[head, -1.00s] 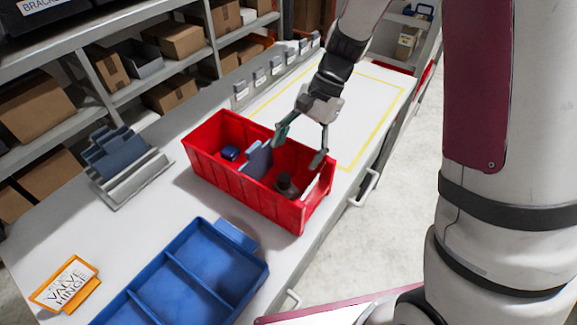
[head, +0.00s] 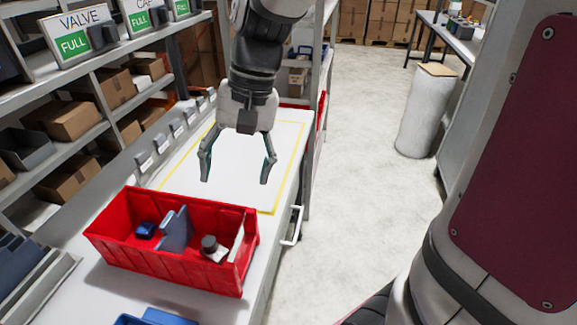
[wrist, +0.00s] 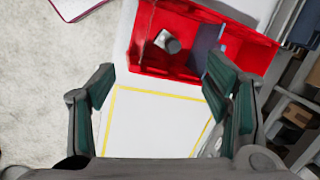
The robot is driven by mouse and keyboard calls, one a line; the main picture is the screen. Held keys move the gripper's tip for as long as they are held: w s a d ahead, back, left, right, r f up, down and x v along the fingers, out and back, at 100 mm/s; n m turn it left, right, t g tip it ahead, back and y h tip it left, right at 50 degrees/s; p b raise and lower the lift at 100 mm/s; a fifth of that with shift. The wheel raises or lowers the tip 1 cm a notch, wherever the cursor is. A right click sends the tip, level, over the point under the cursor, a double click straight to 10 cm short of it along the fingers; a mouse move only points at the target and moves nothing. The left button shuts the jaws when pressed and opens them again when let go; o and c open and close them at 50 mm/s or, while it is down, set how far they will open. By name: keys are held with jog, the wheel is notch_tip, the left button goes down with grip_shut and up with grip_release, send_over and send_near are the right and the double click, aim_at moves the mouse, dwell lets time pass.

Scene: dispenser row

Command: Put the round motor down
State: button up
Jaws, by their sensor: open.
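The round motor (head: 212,246), a dark cylinder on a pale base, sits in the right compartment of the red bin (head: 160,272). It also shows in the wrist view (wrist: 166,41), inside the red bin there. A blue-grey divider (head: 177,229) stands between it and a small blue part (head: 145,230) in the left compartment. My gripper (head: 236,180) is open and empty, above the table behind the bin, over the yellow-outlined area (head: 262,150). In the wrist view the fingers (wrist: 160,100) are spread wide with nothing between them.
Shelves with cardboard boxes (head: 70,117) line the left side. Small grey holders (head: 161,140) run along the table's back edge. A blue tray (head: 155,318) shows at the bottom. The yellow-outlined area looks clear. A white cylinder (head: 425,110) stands on the floor at right.

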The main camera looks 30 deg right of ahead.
jog(key=s+d+r+n+t+h, duration=0.1)
jog(key=s+d+r+n+t, duration=0.1)
jog(key=s, duration=0.3)
jog(key=s+d+r+n+t+h, duration=0.2)
jog(key=s+r+n+t, duration=0.1)
jog(key=s, duration=0.3)
jog(key=shift+s+d+r, duration=0.15)
jog(key=shift+s+r, duration=0.05)
jog(key=shift+s, duration=0.1)
